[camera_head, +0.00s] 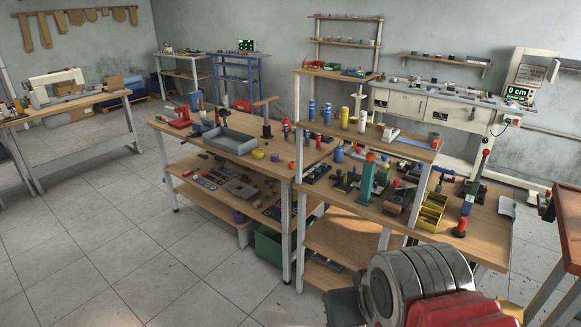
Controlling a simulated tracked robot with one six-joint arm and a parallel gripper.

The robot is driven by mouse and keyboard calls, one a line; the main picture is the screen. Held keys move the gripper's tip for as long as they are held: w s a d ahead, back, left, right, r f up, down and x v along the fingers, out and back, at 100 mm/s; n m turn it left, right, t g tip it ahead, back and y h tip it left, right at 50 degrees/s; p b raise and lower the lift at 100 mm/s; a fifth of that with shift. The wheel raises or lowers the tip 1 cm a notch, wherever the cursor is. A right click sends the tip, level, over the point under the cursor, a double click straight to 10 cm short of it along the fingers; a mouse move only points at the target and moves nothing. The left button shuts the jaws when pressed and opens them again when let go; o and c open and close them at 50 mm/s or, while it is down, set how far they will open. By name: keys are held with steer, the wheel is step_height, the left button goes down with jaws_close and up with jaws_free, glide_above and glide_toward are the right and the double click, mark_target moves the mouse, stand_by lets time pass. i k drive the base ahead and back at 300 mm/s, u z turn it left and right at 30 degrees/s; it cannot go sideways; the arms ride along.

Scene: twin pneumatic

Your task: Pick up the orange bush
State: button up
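I cannot tell for certain which item is the orange bush. A small orange piece (291,166) sits near the front right corner of the left bench top. An orange-topped item (371,156) stands at the top of a green press-like tool (367,180) on the right bench. Both are too small to make out their form. My arm's grey and red body shows at the bottom right, in front of the benches. No gripper fingers can be seen.
The left wooden bench (180,135) holds a grey tray (229,141) and a yellow ring (258,154). The right bench (465,235) is crowded with tools and yellow bins (431,213). A raised shelf (385,139) holds blue and yellow bottles. The tiled floor (95,240) at left is clear.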

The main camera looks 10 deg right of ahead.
mark_target(292, 163)
steer(key=u, duration=0.1)
steer(key=i, duration=1.6)
steer(key=u, duration=1.05)
steer(key=i, duration=1.1)
steer(key=u, duration=0.55)
